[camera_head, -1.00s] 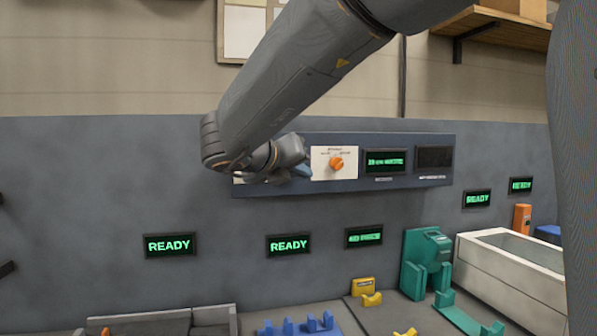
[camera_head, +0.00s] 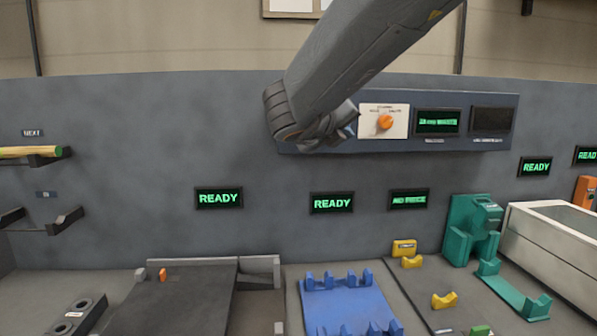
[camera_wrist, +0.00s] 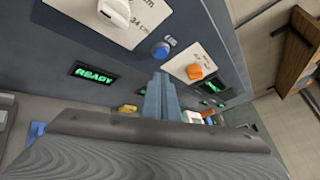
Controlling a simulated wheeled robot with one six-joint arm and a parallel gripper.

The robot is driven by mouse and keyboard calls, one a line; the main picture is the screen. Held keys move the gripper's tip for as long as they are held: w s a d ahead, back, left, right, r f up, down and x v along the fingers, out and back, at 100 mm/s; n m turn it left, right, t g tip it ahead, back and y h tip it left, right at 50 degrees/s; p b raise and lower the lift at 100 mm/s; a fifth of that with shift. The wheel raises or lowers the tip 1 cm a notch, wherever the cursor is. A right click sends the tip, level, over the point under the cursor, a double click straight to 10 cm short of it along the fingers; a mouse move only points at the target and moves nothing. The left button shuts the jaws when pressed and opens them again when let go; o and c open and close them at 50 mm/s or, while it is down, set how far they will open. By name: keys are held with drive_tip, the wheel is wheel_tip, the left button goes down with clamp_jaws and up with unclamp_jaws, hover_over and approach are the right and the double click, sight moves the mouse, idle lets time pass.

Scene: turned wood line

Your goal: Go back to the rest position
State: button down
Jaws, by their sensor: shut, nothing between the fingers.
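My gripper (camera_head: 348,131) is in front of the dark control panel (camera_head: 461,146) on the grey wall, just left of the orange knob (camera_head: 385,122) in the head view. In the wrist view its blue-grey fingers (camera_wrist: 160,93) are together and empty. Past them are a blue button (camera_wrist: 160,50), the orange knob (camera_wrist: 195,72) on its white plate, and a white knob (camera_wrist: 115,11) on another plate. My arm hides the panel's left part in the head view. I cannot tell whether the fingertips touch the panel.
Below are a blue fixture (camera_head: 345,302), yellow rests (camera_head: 443,300), a green fixture (camera_head: 470,232) and a white bin (camera_head: 560,240). At left, a yellow-green rod (camera_head: 30,152) lies on a wall bracket. Several wall displays read READY, one (camera_head: 218,198) left of centre.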

drive_tip(key=s+a+f+n+g+y, duration=0.15)
drive_tip(key=f+n+y, duration=0.25)
drive_tip(key=f+n, duration=0.65)
drive_tip(key=s+a+f+n+g+y, duration=0.1)
drive_tip(key=s+a+f+n+y, duration=0.3)
drive_tip(key=f+n, duration=0.65)
drive_tip(key=s+d+f+n+g, duration=0.1)
drive_tip(key=s+f+n, duration=0.2)
drive_tip(key=s+d+f+n+g+y, duration=0.1)
drive_tip(key=s+f+n+g, duration=0.1)
drive_tip(key=s+f, duration=0.1)
drive_tip(key=s+d+f+n+g, duration=0.1)
drive_tip(key=s+f+n+g, duration=0.1)
drive_tip(key=s+f+n, duration=0.1)
drive_tip(key=shift+s+d+f+n, duration=0.15)
drive_tip(key=shift+s+f, duration=0.1)
drive_tip(key=shift+f, duration=0.2)
drive_tip(key=shift+s+d+f+n, duration=0.15)
drive_tip(key=shift+s+f, duration=0.1)
drive_tip(key=shift+f, duration=0.2)
drive_tip(key=s+d+f+n+g, duration=0.2)
drive_tip(key=s, duration=0.3)
drive_tip(key=s+d+f+n+g, duration=0.2)
drive_tip(key=s, duration=0.3)
drive_tip(key=shift+s+f+n+h, duration=0.15)
drive_tip(key=shift+f+n+h, duration=0.15)
drive_tip(key=shift+f+n, duration=0.1)
